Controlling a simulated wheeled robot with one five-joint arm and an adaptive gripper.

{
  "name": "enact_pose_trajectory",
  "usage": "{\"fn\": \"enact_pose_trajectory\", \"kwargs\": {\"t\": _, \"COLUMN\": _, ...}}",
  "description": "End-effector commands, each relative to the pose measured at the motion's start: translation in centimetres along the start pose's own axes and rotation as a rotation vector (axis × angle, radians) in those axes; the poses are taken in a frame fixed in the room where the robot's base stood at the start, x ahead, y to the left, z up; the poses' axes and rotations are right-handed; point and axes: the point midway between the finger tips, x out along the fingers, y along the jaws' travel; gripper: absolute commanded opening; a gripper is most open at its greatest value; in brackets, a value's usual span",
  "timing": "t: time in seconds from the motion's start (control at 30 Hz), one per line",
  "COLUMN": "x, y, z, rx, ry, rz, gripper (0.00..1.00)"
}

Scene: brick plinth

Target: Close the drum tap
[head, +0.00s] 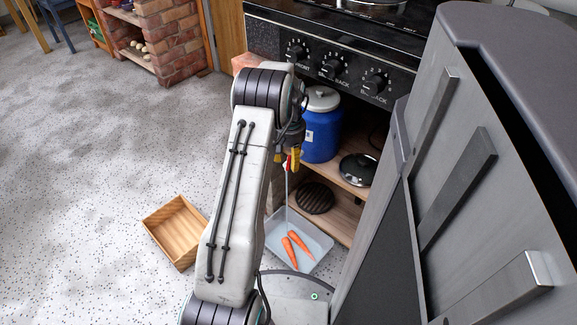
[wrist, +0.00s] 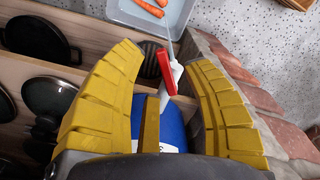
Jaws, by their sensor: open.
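The blue drum (head: 321,137) with a pale lid stands on the wooden shelf under the stove; it also shows in the wrist view (wrist: 172,125), partly hidden by my gripper. Its tap has a white spout (wrist: 176,73) and a red lever (wrist: 165,72). A thin stream runs from the tap down to a pale tray (head: 318,242) holding two carrots (head: 299,243). My gripper (head: 288,157) is at the tap in the head view. In the wrist view its yellow fingers (wrist: 163,68) are spread wide, with the lever between them and a gap on each side.
Dark pans (wrist: 48,95) sit on the shelves beside the drum. A brick plinth edge (wrist: 262,98) runs close along the right finger in the wrist view. A wooden box (head: 176,232) lies on the speckled floor, which is otherwise open at left.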

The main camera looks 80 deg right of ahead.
Motion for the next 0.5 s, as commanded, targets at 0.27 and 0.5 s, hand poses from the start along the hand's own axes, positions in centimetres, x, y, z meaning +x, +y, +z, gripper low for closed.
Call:
{"fn": "enact_pose_trajectory", "kwargs": {"t": 0.27, "x": 2.1, "y": 0.0, "z": 0.0, "rx": -0.001, "ry": 0.0, "rz": 0.0, "gripper": 0.45}}
{"fn": "enact_pose_trajectory", "kwargs": {"t": 0.5, "x": 2.2, "y": 0.0, "z": 0.0, "rx": -0.001, "ry": 0.0, "rz": 0.0, "gripper": 0.45}}
